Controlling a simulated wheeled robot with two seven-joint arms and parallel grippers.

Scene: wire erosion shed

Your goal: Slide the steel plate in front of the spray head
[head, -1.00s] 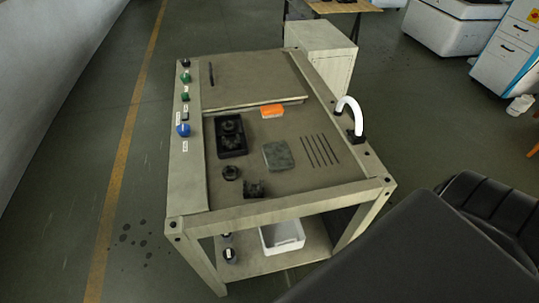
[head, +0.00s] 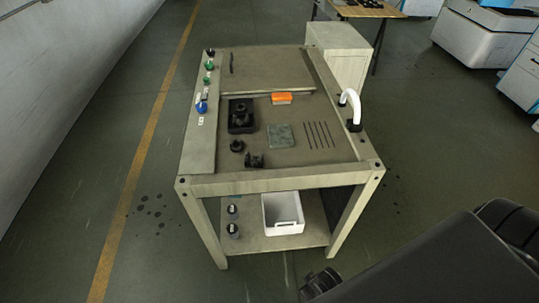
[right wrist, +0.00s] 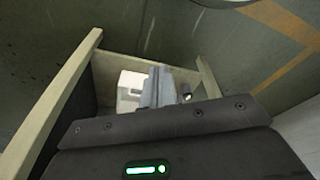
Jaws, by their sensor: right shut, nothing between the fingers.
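The steel plate (head: 280,136), a flat grey-green square, lies on the worktable (head: 270,187) in the head view. The spray head appears to be the white curved nozzle (head: 352,104) on a black base at the table's right edge. The plate lies apart from it, to its left, with thin dark rods between them. My right gripper (right wrist: 157,88) is shut and empty in the right wrist view, away from the plate and pointing towards the table's lower shelf. The plate does not show in that view. My left gripper is out of view.
Black fixtures (head: 241,115) stand left of the plate, and an orange block (head: 282,98) lies behind it. A raised panel (head: 266,73) covers the back. Knobs line the left rail. A white bin (head: 283,214) sits on the lower shelf. Floor left of the table is clear.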

